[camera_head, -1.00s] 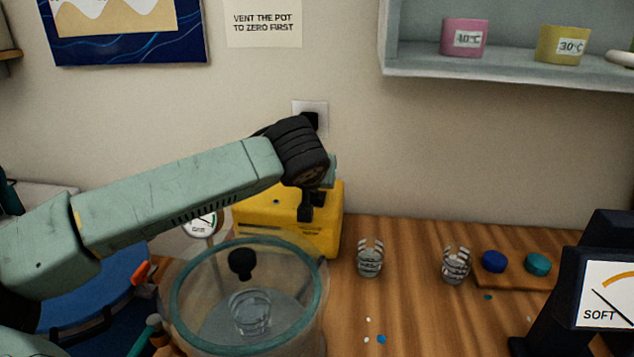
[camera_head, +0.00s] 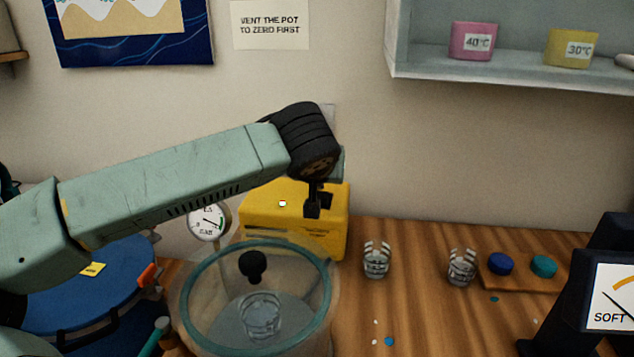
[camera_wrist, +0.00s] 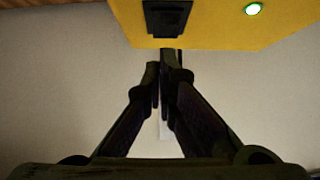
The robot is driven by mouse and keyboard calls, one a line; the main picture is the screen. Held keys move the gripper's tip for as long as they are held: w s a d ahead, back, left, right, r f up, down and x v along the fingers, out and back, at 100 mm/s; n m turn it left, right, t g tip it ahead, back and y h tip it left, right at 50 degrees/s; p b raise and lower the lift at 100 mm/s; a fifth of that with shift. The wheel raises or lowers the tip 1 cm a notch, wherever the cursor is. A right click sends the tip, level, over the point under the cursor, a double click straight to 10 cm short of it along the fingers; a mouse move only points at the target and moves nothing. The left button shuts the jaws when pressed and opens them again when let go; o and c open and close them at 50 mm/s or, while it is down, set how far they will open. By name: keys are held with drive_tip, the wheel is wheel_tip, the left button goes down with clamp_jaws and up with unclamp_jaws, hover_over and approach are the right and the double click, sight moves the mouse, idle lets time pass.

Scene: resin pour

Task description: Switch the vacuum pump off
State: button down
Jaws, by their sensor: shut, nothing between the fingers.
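The vacuum pump is a yellow box (camera_head: 285,232) on the bench against the wall, and its yellow face (camera_wrist: 220,25) fills the top of the wrist view. A dark rocker-like switch (camera_wrist: 167,18) sits on that face, with a lit green-white indicator (camera_wrist: 253,9) to its right. The indicator (camera_head: 282,203) is a small pale dot with some red in the head view. My gripper (camera_wrist: 161,72) is shut and empty, its tips just below the switch in the wrist view. In the head view my gripper (camera_head: 317,208) is at the pump's upper right; contact cannot be told.
A clear pot (camera_head: 190,305) with a teal-rimmed lid stands in front of the pump, a gauge (camera_head: 208,222) behind it. A shelf (camera_head: 500,75) hangs above.

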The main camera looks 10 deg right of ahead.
drive_tip(key=s+a+r, duration=0.1)
drive_tip(key=s+r+b, duration=0.1)
drive_tip(key=r, duration=0.1)
drive_tip(key=shift+s+a, duration=0.1)
drive_tip(key=shift+a, duration=0.3)
drive_tip(key=b+v, duration=0.1)
drive_tip(key=v, duration=0.6)
drive_tip(key=shift+d+b, duration=0.3)
drive_tip(key=shift+b, duration=0.1)
drive_tip(key=shift+r, duration=0.15)
